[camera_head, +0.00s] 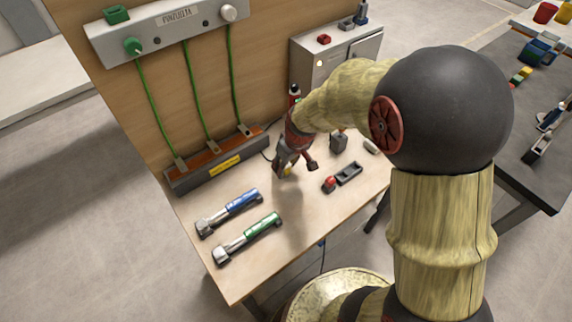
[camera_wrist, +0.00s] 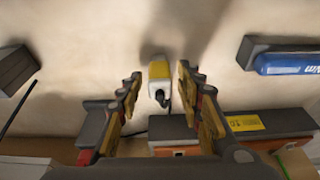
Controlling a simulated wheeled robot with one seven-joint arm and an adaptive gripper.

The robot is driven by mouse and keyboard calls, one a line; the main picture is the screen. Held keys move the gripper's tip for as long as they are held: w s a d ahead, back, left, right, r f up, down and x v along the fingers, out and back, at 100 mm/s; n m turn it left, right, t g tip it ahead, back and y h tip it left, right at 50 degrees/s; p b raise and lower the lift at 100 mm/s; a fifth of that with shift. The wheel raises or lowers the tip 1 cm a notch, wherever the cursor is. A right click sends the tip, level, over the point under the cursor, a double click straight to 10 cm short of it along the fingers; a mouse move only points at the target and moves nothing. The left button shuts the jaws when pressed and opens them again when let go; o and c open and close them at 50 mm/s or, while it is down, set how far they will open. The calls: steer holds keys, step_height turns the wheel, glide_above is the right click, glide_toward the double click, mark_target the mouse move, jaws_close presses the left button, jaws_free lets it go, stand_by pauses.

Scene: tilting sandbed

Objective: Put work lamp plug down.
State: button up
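The work lamp plug, a yellow and white block with a dark cord end (camera_wrist: 159,78), shows in the wrist view between my fingertips. A gap shows on each side of it, so the fingers do not touch it. It seems to lie on the wooden tabletop. In the head view a small yellow patch of it (camera_head: 288,171) shows beside the fingertips. My gripper (camera_wrist: 160,76) is open. In the head view my gripper (camera_head: 281,166) points down, low over the table, and partly hides the plug.
A dark power strip (camera_head: 215,160) with green cords lies along the back panel. A blue-handled tool (camera_head: 238,203) and a green-handled tool (camera_head: 257,230) lie front left. A grey cabinet (camera_head: 330,60) stands behind.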

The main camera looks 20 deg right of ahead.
steer(key=shift+r+p, duration=0.3)
steer(key=shift+r, duration=0.25)
steer(key=s+r+p, duration=0.1)
steer(key=s+r, duration=0.2)
steer(key=r, duration=0.4)
steer(key=s+r+m+t+p, duration=0.1)
steer(key=s+r, duration=0.2)
steer(key=r, duration=0.3)
steer(key=s+r+p, duration=0.1)
steer(key=s+r, duration=0.2)
steer(key=r, duration=0.4)
steer(key=s+r+m+t, duration=0.1)
steer(key=s+r, duration=0.2)
steer(key=s, duration=0.3)
steer(key=s+r+m+h, duration=0.1)
steer(key=s+r, duration=0.2)
steer(key=s, duration=0.4)
steer(key=shift+m+t, duration=0.3)
steer(key=shift+t, duration=0.1)
steer(key=shift+o, duration=0.4)
